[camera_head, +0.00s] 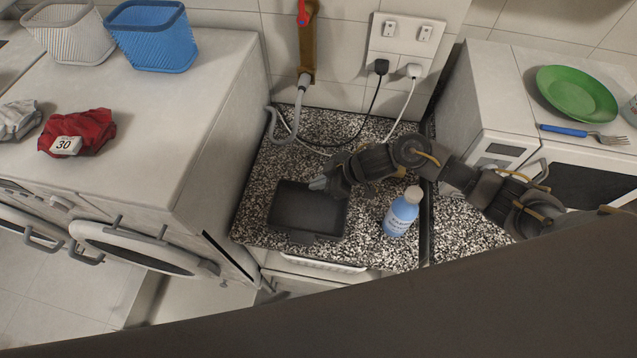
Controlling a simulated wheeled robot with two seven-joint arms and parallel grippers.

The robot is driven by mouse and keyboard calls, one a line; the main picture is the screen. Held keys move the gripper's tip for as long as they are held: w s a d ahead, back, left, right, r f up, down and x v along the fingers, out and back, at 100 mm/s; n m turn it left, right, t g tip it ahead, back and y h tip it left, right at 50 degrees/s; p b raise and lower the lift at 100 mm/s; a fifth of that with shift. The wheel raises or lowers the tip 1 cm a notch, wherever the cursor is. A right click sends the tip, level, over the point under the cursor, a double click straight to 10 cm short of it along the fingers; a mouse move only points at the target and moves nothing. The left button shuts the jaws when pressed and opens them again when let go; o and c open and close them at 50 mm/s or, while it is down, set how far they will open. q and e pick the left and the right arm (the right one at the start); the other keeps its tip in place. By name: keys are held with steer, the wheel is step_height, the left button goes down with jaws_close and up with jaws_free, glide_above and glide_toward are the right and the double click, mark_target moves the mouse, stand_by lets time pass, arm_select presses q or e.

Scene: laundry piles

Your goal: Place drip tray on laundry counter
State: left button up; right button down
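The drip tray is a dark, shallow, rectangular tray (290,232) lying on the speckled black-and-white laundry counter (268,170), near its front edge. My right arm reaches in from the right over the counter. My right gripper (318,184) is at the tray's upper right edge, with its light fingertips over or at the rim. Whether the fingers are apart or closed on the rim is too small to tell. My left gripper does not show.
A blue-and-white bottle (401,212) stands right of the tray, below my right arm. A grey hose (272,126) and cables lie behind. White machines flank the counter, with baskets (152,36) and clothes (77,132) at left, a green plate (577,93) and fork at right.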

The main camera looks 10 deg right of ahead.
steer(key=shift+f, duration=0.15)
steer(key=c, duration=1.7)
jaws_free()
steer(key=shift+r, duration=0.3)
steer(key=shift+d+r+p, duration=0.25)
steer(key=shift+r+p, duration=0.05)
steer(key=shift+p, duration=0.25)
steer(key=p+v, duration=0.3)
steer(key=v, duration=0.1)
steer(key=shift+a, duration=0.1)
steer(key=shift+v, duration=1.05)
steer(key=shift+s+d+r, duration=0.1)
steer(key=shift+s+d, duration=0.2)
steer(key=shift+d, duration=0.05)
